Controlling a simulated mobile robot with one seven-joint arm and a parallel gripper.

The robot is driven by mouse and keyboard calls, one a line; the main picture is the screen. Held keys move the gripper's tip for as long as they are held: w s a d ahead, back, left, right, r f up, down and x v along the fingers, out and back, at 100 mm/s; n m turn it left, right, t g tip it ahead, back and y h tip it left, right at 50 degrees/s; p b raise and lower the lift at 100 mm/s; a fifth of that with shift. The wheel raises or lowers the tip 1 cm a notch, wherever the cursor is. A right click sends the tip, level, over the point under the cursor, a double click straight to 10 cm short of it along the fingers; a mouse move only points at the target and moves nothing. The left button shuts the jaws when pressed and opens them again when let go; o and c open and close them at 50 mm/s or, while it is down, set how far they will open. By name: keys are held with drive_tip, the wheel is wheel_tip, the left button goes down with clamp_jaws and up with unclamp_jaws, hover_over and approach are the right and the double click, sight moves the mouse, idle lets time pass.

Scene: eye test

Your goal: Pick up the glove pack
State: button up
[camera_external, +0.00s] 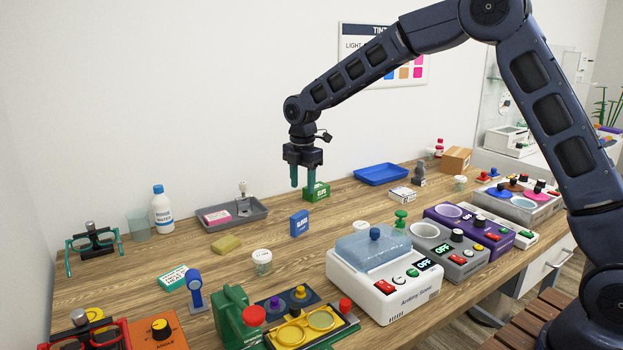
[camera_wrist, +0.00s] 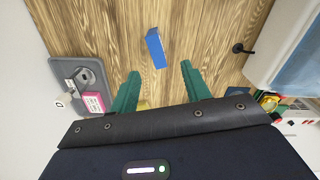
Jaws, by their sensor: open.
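The label of no pack is clearly readable, so I cannot tell for certain which is the glove pack. A small blue box (camera_external: 299,223) with pale lettering stands upright mid-table. A green box (camera_external: 318,193) with pale lettering stands behind it, partly overlapped by a finger in the external view. My gripper (camera_external: 303,184) is open and empty above the table, its teal fingers pointing down. In the wrist view a blue box (camera_wrist: 155,48) lies beyond the gap between the open fingertips (camera_wrist: 160,72), apart from both.
A grey tray (camera_external: 258,222) holding a pink box (camera_external: 217,217) is on the left, with a yellow sponge (camera_external: 226,244) in front. A lidded jar (camera_external: 262,262) and a white machine (camera_external: 382,292) stand nearer the front. A blue tray (camera_external: 381,174) is behind right.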

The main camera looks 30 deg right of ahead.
sight(299, 214)
drive_tip(key=shift+w+a+f+n, duration=0.2)
drive_tip(key=shift+w+a+f, duration=0.15)
drive_tip(key=shift+f, duration=0.25)
drive_tip(key=shift+w+a+f+n, duration=0.2)
drive_tip(key=shift+w+a+f, duration=0.1)
drive_tip(key=shift+f, duration=0.3)
wheel_tip(299, 214, down, 5)
drive_tip(key=shift+s+r, duration=0.1)
drive_tip(key=shift+s+d+f, duration=0.1)
drive_tip(key=shift+d+f, duration=0.05)
drive_tip(key=shift+f, duration=1.3)
drive_tip(key=shift+s+d+f, duration=0.1)
drive_tip(key=shift+f, duration=1.35)
drive_tip(key=shift+c, duration=0.5)
clamp_jaws()
